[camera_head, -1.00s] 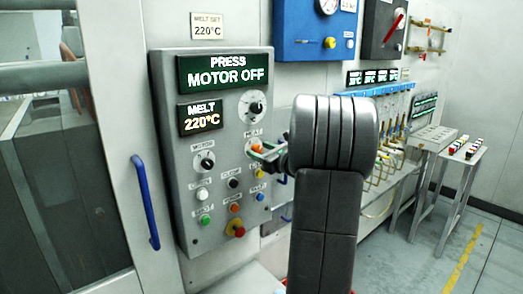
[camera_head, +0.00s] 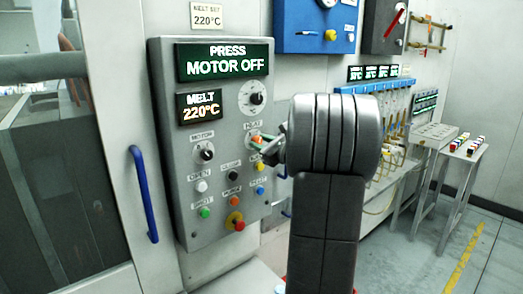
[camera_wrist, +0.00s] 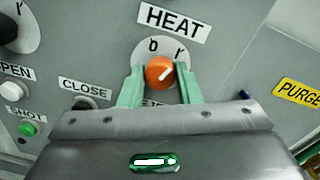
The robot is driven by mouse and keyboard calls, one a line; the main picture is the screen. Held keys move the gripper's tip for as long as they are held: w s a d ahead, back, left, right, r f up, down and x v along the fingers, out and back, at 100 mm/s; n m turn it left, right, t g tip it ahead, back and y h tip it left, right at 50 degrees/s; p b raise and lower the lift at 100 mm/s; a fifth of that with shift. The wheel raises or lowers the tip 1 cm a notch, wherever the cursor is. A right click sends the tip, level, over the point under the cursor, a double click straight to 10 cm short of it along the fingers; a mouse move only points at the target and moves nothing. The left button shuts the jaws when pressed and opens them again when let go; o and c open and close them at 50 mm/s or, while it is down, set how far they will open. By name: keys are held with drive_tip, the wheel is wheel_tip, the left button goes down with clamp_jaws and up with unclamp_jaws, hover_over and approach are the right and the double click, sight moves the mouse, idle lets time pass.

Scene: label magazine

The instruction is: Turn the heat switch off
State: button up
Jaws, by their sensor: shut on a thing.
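The heat switch (camera_wrist: 160,72) is an orange round knob on a pale dial under the HEAT label (camera_wrist: 172,20). Its white pointer mark slants to the upper right, toward the right-hand of the two dial marks. My gripper (camera_wrist: 160,76) has its green fingers on either side of the knob, shut on it. The bottom of the knob's dial is hidden by the gripper body. In the head view the heat switch (camera_head: 256,140) is small and partly covered by my gripper (camera_head: 266,144).
The grey control panel (camera_head: 168,140) carries a MOTOR knob (camera_head: 207,152), several coloured buttons and a red emergency button (camera_head: 235,221). The upper display (camera_head: 223,62) reads PRESS MOTOR OFF; the lower (camera_head: 200,106) reads MELT 220°C. A blue door handle (camera_head: 145,195) is at left.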

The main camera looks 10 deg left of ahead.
drive_tip(key=n+b, duration=0.5)
drive_tip(key=b, duration=0.2)
drive_tip(key=n+b, duration=0.6)
drive_tip(key=shift+f+h+b, duration=0.2)
drive_tip(key=shift+h+b, duration=0.1)
drive_tip(key=shift+b, duration=0.1)
drive_tip(key=shift+r+n, duration=0.1)
drive_tip(key=shift+n, duration=0.3)
drive_tip(key=o, duration=1)
drive_tip(key=shift+c, duration=0.2)
drive_tip(key=shift+s, duration=0.15)
drive_tip(key=b+v, duration=0.1)
drive_tip(key=v, duration=1.2)
drive_tip(key=shift+s+d+b, duration=0.2)
drive_tip(key=shift+d+b, duration=0.05)
drive_tip(key=shift+b, duration=0.15)
drive_tip(key=shift+a, duration=0.1)
